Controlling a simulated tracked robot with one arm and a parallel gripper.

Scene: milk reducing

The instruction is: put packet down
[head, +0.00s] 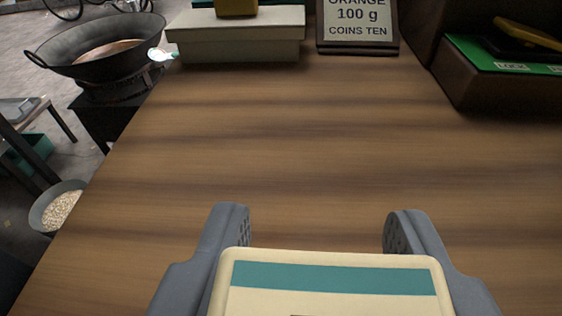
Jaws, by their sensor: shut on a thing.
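My gripper (317,228) is at the bottom of the head view, with one grey finger on each side of a cream packet (330,273). The packet has a teal band across its top and rounded corners. My gripper is shut on it. The lower part of the packet is cut off by the frame edge. The brown wooden table (300,150) lies beyond and beneath it. I cannot tell whether the packet touches the table.
A sign (357,25) reading "ORANGE 100 g COINS TEN", a pale box (237,35) and a dark box with a green top (500,75) stand at the back. A wok (100,50) is off the table's left edge. The table's middle is clear.

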